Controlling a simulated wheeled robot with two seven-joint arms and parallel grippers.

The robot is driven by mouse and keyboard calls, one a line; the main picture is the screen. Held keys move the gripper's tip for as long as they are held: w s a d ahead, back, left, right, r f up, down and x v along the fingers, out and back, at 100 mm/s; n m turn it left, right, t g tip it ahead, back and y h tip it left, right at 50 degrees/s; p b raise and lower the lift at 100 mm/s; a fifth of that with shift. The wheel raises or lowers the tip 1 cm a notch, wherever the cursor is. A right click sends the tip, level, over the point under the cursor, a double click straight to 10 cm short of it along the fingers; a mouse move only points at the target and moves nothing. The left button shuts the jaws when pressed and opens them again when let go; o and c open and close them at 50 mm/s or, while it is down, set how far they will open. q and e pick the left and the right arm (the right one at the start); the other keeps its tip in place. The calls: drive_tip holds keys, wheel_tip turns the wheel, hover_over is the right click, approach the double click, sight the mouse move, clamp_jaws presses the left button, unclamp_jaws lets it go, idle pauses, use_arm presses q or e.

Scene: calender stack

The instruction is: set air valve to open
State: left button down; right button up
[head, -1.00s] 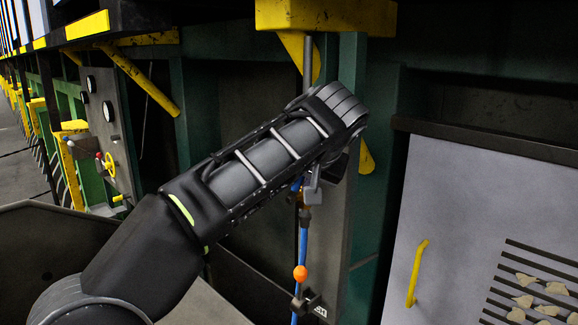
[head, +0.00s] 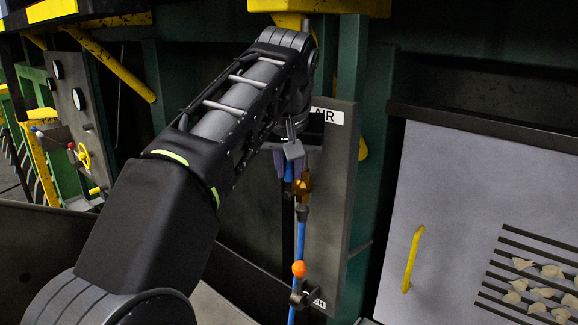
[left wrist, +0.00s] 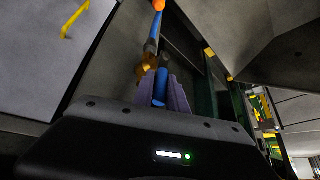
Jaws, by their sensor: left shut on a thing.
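A blue hose (head: 301,240) runs down from the valve. My left gripper (head: 289,168) is at the valve, its fingers pointing down, shut on the blue valve handle (left wrist: 160,88). In the left wrist view the purple fingers (left wrist: 161,92) stand on either side of the blue handle, with the brass fitting (left wrist: 149,62) just beyond. The handle's exact angle is hard to tell. My right gripper is out of view.
An orange ball (head: 299,269) sits on the hose above a dark bracket (head: 305,296). A grey cabinet door with a yellow handle (head: 413,260) is at the right. A panel with gauges and a yellow handwheel (head: 84,157) is at the far left. Yellow beams hang overhead.

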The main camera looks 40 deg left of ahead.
use_arm(q)
drive_tip(key=shift+a, duration=0.1)
idle(0.3)
drive_tip(key=c, duration=1.4)
unclamp_jaws()
drive_tip(key=shift+s, duration=0.1)
drive_tip(key=shift+d+f+y, duration=0.1)
drive_tip(key=shift+d+y, duration=0.2)
